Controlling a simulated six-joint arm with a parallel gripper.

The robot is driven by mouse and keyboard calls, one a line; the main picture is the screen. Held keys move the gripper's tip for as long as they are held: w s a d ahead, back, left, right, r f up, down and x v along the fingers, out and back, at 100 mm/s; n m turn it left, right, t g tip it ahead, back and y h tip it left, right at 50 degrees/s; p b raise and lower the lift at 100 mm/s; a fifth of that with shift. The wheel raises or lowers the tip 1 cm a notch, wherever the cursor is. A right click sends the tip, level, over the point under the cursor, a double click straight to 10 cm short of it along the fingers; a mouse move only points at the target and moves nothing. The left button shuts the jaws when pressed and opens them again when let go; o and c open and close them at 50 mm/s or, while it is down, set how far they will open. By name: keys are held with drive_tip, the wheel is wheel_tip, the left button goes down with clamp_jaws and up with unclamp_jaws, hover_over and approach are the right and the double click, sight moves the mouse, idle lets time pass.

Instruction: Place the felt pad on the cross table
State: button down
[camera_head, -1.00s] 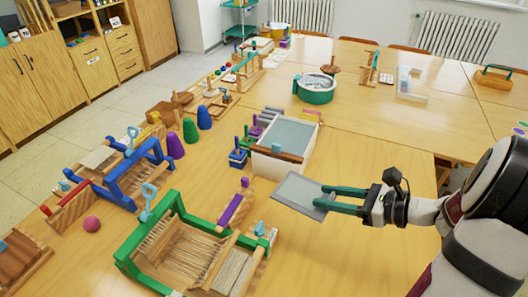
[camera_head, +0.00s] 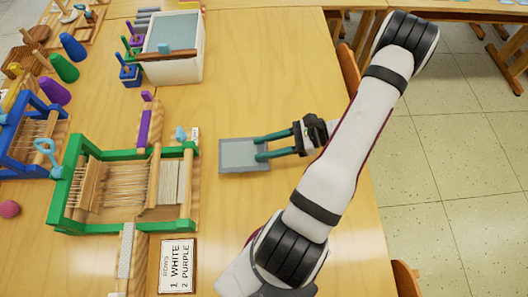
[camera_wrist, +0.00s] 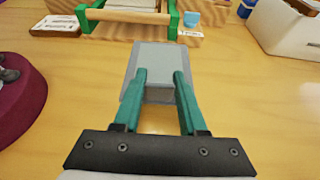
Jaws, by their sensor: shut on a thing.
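The felt pad (camera_head: 238,155) is a flat grey rectangle with a paler middle, right of the green loom. It also shows in the wrist view (camera_wrist: 155,62), reaching out past the fingertips. My gripper (camera_head: 262,148) has teal fingers and is shut on the pad's near edge; the fingers also show in the wrist view (camera_wrist: 159,84). The pad is over the wooden table (camera_head: 280,75); I cannot tell how high it is above the top. A strip of another tabletop (camera_head: 460,4) shows at the upper right; I cannot tell whether it is the cross table.
The green loom (camera_head: 80,190) stands left of the pad. A white bin (camera_head: 190,62) with a grey inside is farther back. A sign card (camera_head: 177,267) lies near the front. A purple round thing (camera_wrist: 22,105) is at left in the wrist view. Bare tabletop surrounds the pad.

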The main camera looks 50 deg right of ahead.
wheel_tip(320, 180, down, 4)
drive_tip(key=shift+w, duration=0.1)
drive_tip(key=shift+c, duration=2.3)
unclamp_jaws()
